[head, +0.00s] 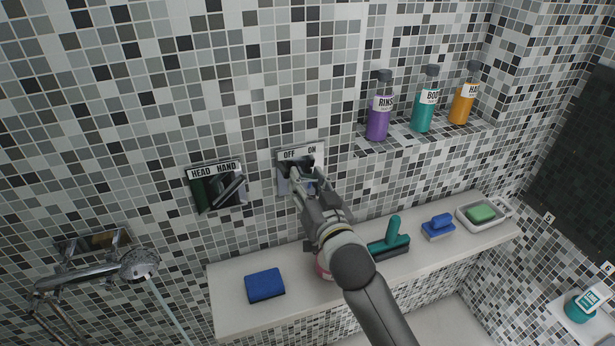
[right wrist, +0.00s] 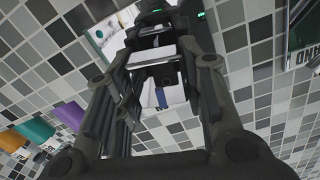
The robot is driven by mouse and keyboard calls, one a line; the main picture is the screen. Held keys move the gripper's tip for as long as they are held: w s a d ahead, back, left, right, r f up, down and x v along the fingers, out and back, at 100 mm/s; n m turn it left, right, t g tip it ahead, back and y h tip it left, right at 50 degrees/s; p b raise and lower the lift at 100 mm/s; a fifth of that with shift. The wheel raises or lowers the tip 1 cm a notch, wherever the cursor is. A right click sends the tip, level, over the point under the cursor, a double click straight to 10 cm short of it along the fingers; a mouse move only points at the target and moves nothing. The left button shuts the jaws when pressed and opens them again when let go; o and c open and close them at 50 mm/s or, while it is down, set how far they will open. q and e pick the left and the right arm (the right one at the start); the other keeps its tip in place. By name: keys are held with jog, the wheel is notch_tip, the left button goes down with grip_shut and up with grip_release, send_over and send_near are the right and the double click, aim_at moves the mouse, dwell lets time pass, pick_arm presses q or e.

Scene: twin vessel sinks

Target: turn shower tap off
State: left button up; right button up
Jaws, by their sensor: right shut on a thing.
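The shower tap's shiny plate (head: 285,165) is on the tiled wall at the centre of the head view, with OFF at the left of its label and ON at the right. My right gripper (head: 304,180) is at this plate, shut on the tap handle. The fingers cover most of the handle, so I cannot tell its exact angle. In the right wrist view the gripper (right wrist: 155,85) reaches to the wall, with part of the plate (right wrist: 103,35) showing beside it. My left gripper is not in view.
A HEAD/HAND selector (head: 213,187) is just left of the tap. A hand shower (head: 138,264) hangs at far left. Purple (head: 379,112), teal (head: 424,106) and orange (head: 463,104) bottles stand on the niche ledge. A blue sponge (head: 264,284) and a green-handled brush (head: 391,238) lie on the lower ledge.

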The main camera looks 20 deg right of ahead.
jog(key=shift+n+p, duration=0.4)
jog(key=shift+n, duration=0.9)
jog(key=o, duration=1)
jog(key=s, duration=1.2)
jog(key=shift+d, duration=0.2)
